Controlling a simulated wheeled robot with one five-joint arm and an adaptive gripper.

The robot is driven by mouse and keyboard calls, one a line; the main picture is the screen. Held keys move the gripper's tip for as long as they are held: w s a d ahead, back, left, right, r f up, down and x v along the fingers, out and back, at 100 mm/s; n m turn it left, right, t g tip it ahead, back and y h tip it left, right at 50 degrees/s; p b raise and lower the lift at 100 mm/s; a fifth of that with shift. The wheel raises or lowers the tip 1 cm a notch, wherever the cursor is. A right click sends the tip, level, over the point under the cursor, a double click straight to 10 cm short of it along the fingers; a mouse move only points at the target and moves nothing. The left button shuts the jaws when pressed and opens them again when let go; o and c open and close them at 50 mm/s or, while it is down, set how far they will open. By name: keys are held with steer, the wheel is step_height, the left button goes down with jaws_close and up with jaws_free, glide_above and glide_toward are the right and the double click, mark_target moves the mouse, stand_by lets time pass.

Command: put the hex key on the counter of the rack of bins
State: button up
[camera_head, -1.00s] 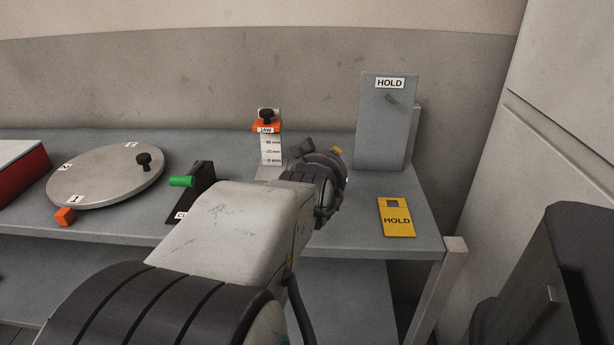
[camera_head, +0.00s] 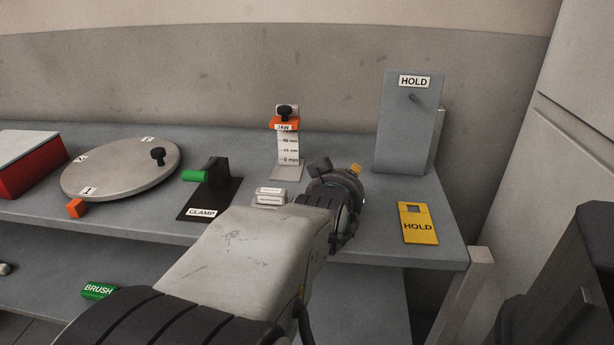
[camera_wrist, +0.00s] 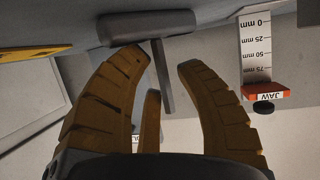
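A dark grey T-shaped tool (camera_wrist: 167,85), which looks like the hex key, shows in the wrist view. Its thick bar is at the top and its thin shaft lies in the gap between my fingers. My gripper (camera_wrist: 162,60) is open, with its ochre fingers spread on both sides of the shaft; I cannot tell if any finger touches it. In the head view my gripper (camera_head: 345,190) is over the right part of the grey bench, mostly hidden by my wrist, and the tool cannot be made out there. The rack of bins is not in view.
A grey HOLD board (camera_head: 408,130) stands behind my gripper, with a yellow HOLD tag (camera_head: 418,224) to its right. Left are the JAW scale (camera_head: 287,145), small pale blocks (camera_head: 270,198), the CLAMP lever (camera_head: 215,185), a numbered disc (camera_head: 120,170) and a red box (camera_head: 28,165).

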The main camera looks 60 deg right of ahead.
steer(key=shift+r, duration=0.1)
steer(key=shift+a+r+p, duration=0.25)
steer(key=shift+a+p, duration=0.05)
steer(key=shift+a, duration=0.15)
steer(key=p+v, duration=0.2)
steer(key=v, duration=0.6)
steer(key=shift+r, duration=0.1)
steer(key=shift+v, duration=1.5)
steer(key=shift+f, duration=0.2)
